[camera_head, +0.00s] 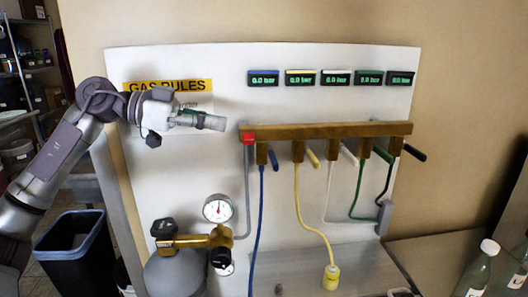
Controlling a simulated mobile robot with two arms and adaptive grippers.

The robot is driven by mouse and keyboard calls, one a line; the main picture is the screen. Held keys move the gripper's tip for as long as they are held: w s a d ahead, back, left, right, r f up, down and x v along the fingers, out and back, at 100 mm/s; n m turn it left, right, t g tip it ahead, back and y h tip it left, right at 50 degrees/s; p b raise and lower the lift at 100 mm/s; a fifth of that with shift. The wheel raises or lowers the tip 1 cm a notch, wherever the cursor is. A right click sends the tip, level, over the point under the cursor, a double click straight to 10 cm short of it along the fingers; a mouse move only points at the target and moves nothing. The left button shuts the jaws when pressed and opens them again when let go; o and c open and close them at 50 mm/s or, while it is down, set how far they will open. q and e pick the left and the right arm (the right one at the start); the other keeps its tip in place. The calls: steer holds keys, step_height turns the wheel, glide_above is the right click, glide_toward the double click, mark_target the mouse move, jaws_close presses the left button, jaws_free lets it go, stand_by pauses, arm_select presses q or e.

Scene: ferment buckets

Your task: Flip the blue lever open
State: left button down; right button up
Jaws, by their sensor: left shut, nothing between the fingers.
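The blue lever (273,159) hangs at the left end of a brown wooden manifold bar (330,131) on a white panel. It slants down to the right beside its valve, with a blue hose (258,220) running down below. The blue-framed display (263,79) above reads 0.0 bar. My left gripper (222,123) comes in from the left in front of the panel. It is shut and empty, up and to the left of the blue lever and apart from it. My right gripper is not in view.
Yellow (313,158), white (349,155), green (383,153) and black (414,152) levers line the bar to the right. A gas cylinder (175,274) with a gauge (217,208) stands below left. Bottles (480,270) stand at lower right.

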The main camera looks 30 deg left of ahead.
arm_select(q)
steer(key=p, duration=0.5)
glide_above(273, 158)
steer(key=s+a, duration=0.2)
steer(key=shift+s+d+f, duration=0.15)
steer(key=shift+f, duration=0.7)
steer(key=shift+w+d+f, duration=0.15)
steer(key=shift+f, duration=1.05)
steer(key=shift+w+d+f, duration=0.1)
steer(key=shift+f, duration=1.1)
